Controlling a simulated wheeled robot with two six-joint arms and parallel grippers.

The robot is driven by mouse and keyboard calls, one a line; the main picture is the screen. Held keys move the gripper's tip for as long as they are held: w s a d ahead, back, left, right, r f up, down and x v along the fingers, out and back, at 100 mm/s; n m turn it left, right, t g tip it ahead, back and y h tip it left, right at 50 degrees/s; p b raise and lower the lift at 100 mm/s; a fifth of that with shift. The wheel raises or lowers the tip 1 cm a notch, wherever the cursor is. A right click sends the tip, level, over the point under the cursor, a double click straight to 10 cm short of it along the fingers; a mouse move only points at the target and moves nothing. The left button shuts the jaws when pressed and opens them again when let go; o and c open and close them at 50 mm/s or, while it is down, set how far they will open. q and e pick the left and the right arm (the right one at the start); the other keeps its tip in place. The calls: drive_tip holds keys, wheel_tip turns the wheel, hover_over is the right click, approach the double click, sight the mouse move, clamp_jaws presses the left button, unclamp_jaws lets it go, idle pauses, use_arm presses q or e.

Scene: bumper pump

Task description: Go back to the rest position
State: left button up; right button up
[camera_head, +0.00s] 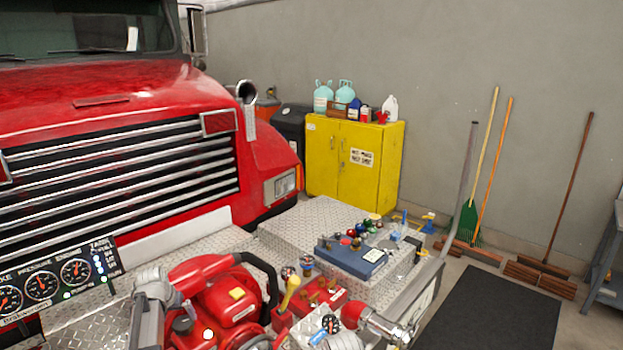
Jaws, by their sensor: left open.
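My left gripper (182,311) is at the lower left, on the grey arm coming up from the bottom edge. It is open, and I see nothing held in it. It is in front of the red pump (225,297) on the truck's bumper; whether it touches the pump I cannot tell. My right gripper is not in view.
The red fire truck (110,100) fills the left. A gauge panel (55,280) is at the lower left. A blue case (352,257) and small parts lie on the diamond-plate bumper (300,228). A yellow cabinet (340,165), brooms and a dark mat (490,315) are beyond.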

sight(182, 323)
use_arm(q)
drive_tip(key=b+x, duration=0.4)
drive_tip(key=x, duration=0.1)
drive_tip(key=shift+f, duration=0.2)
drive_tip(key=shift+r, duration=0.1)
